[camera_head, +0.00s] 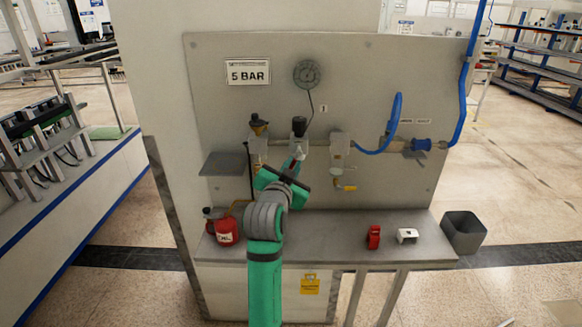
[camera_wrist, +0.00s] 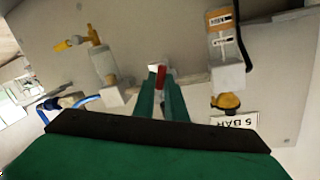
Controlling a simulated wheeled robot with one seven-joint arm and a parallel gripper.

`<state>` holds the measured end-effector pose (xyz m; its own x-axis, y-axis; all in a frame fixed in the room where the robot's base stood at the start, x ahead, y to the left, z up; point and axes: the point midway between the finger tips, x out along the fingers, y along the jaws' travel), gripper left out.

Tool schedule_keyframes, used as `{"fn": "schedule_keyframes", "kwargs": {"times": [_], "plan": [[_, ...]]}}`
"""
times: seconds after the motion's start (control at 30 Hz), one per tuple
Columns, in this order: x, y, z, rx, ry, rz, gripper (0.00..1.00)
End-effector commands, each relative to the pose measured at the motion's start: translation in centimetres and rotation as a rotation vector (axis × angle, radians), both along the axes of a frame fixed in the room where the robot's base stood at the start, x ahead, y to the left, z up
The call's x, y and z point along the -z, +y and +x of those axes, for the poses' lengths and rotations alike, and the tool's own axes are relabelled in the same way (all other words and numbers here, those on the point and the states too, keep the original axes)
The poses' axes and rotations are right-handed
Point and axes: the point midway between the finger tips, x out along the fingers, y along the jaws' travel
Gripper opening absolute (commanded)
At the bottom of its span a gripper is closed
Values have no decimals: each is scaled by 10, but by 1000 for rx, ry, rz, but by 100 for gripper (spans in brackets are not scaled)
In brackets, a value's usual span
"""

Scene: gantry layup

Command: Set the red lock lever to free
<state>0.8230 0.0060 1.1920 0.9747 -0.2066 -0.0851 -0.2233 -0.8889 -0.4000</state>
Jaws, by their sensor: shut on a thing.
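The red lock lever (camera_wrist: 161,76) shows in the wrist view between the two fingertips of my gripper (camera_wrist: 160,84). The fingers are shut on it. In the head view my gripper (camera_head: 296,166) reaches up to the middle unit (camera_head: 299,145) of a row on the grey wall panel. This unit has a black knob (camera_head: 299,126) on top. My green arm and the fingers hide most of the lever and the lower part of the unit. I cannot read which setting the lever is at.
Neighbouring units stand close on both sides: one with an orange-black knob (camera_head: 258,124), one with a yellow outlet (camera_head: 345,186). A small shelf (camera_head: 225,164) juts out left. The bench (camera_head: 325,226) below holds a red can (camera_head: 226,230), a red item (camera_head: 373,237) and a white item (camera_head: 407,236).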

Motion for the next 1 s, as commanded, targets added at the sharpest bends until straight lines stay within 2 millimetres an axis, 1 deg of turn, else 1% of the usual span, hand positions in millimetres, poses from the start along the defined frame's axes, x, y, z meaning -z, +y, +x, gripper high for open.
{"fn": "schedule_keyframes", "kwargs": {"times": [0.3, 0.7, 1.0], "plan": [[-8, 9, 1, -1, -2, 303, 0], [-18, 15, 0, 0, -1, 677, 0], [-23, 19, -1, -2, 1, 888, 0]]}}
